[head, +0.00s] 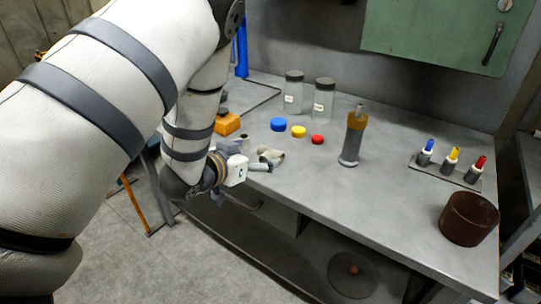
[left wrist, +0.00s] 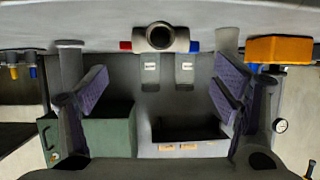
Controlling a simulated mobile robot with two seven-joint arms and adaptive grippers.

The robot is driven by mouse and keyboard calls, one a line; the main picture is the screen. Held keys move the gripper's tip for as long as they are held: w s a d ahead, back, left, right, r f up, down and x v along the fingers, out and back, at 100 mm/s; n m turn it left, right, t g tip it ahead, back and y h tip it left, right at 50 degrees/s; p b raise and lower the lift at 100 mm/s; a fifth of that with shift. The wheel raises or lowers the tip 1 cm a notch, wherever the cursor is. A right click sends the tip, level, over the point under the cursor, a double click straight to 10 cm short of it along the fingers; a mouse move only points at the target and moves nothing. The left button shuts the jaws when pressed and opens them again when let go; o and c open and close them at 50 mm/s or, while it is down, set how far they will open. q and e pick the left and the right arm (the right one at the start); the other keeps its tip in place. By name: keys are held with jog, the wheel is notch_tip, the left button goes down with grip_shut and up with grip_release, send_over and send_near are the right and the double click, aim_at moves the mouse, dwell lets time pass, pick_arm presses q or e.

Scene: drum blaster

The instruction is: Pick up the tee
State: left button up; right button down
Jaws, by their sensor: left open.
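The tee (head: 271,154), a beige pipe piece, lies on the grey bench near its front edge, left of the coloured caps. In the left wrist view, which looks upside down, the tee (left wrist: 160,37) shows its round open end toward me. My left gripper (head: 262,165) is at the bench's front edge, close to the tee. In the wrist view its fingers (left wrist: 156,88) are spread wide and empty, with the tee beyond and between them in line. The gap to the tee is hard to judge. My right gripper is not in view.
An orange block (head: 227,124) and a short cylinder (head: 245,143) are left of the tee. Blue (head: 278,124), yellow (head: 298,131) and red (head: 317,139) caps lie behind. A grey-orange tool (head: 353,137) stands to the right; a brown pot (head: 468,219) is farther right. Bench front is clear between.

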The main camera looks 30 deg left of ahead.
aim_at(268, 151)
pick_arm(q)
jog(key=x, duration=0.5)
jog(key=shift+w+f+b, duration=0.2)
jog(key=shift+f+b, duration=0.2)
jog(key=shift+f, duration=0.05)
jog(key=shift+w+f, duration=0.1)
jog(key=shift+w, duration=0.2)
jog(key=shift+r, duration=0.25)
jog(key=c, duration=1.5)
